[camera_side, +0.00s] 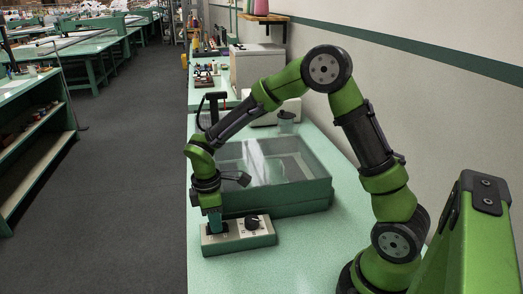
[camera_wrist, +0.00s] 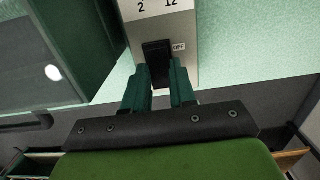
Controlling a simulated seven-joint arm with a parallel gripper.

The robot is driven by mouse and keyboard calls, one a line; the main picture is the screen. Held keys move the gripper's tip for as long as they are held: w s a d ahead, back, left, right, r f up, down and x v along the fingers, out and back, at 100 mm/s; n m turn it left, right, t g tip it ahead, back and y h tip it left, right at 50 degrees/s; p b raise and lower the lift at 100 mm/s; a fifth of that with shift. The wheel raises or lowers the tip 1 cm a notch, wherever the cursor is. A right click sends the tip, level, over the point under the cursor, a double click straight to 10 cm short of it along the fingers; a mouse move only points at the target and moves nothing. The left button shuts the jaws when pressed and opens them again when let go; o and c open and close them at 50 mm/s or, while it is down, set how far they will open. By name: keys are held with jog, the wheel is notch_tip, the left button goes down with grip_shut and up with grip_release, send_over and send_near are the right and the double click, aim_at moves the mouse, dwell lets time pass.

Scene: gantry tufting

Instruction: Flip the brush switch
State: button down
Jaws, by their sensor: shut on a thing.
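The brush switch (camera_wrist: 157,54) is a black rocker on a pale control box, with a label reading OFF beside it in the wrist view. The control box (camera_side: 262,241) sits near the table's left edge in the side view and also carries a round black knob (camera_side: 252,222). My gripper (camera_wrist: 160,82) reaches down to the box, its two green fingers on either side of the switch's near end, shut on it. In the side view my gripper (camera_side: 215,222) is over the box's left end and hides most of the switch.
A green case with a clear lid (camera_side: 275,165) stands right behind the control box, close to my wrist. The pale green table (camera_side: 310,252) is clear to the right of the box. A grey floor aisle (camera_side: 120,190) lies left of the table edge.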

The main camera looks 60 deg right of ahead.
dwell(0.4)
jog(key=c, duration=0.9)
grip_release()
jog(key=shift+r, duration=0.1)
notch_tip(320, 180, up, 17)
jog(key=shift+w+a+f, duration=0.1)
jog(key=shift+a, duration=0.05)
